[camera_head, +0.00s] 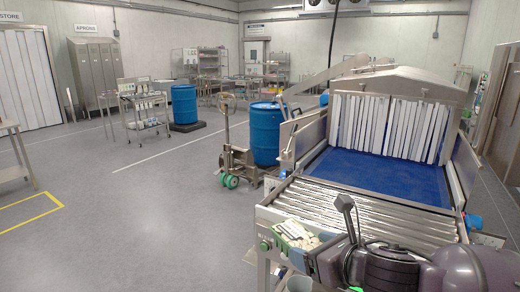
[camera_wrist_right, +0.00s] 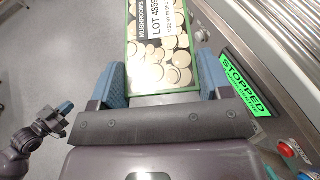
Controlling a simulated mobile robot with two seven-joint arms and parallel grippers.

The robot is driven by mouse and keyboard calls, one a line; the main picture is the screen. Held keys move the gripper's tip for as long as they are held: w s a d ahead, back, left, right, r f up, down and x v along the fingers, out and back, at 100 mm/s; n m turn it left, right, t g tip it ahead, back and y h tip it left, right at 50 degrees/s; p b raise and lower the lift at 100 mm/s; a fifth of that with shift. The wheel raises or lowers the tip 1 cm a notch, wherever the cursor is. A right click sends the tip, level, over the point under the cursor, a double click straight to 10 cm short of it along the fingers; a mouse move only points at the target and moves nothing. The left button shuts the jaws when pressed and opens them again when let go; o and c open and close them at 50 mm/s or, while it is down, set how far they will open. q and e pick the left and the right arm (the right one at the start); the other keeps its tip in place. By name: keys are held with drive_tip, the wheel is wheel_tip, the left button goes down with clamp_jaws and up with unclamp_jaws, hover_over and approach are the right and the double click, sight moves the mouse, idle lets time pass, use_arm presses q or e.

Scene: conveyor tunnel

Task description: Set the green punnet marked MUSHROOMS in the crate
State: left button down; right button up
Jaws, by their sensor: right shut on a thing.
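The green-edged punnet marked MUSHROOMS (camera_wrist_right: 165,35) is between the two blue fingers of my right gripper (camera_wrist_right: 164,82), which is shut on it. Its label shows pale sliced mushrooms and a lot number. In the head view the punnet (camera_head: 294,234) is in front of the near end of the roller conveyor, at the bottom, with my right gripper (camera_head: 303,256) close around it. My left gripper (camera_wrist_right: 60,118) shows small at the left of the right wrist view, apart from the punnet; its opening is unclear. I cannot make out the crate in either view.
The roller conveyor (camera_head: 345,205) leads to a blue belt (camera_head: 380,178) and a tunnel with white strip curtains (camera_head: 385,125). A green STOPPED display (camera_wrist_right: 245,85) and a red button (camera_wrist_right: 286,149) are close right of the punnet.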

drive_tip(key=s+d+f+m+t+h, duration=0.2)
drive_tip(key=d+f+m+h, duration=0.4)
drive_tip(key=d+f, duration=0.3)
drive_tip(key=shift+s+d+f+m+h, duration=0.3)
drive_tip(key=shift+s+d+f+h, duration=0.1)
drive_tip(key=shift+s+d+h, duration=0.25)
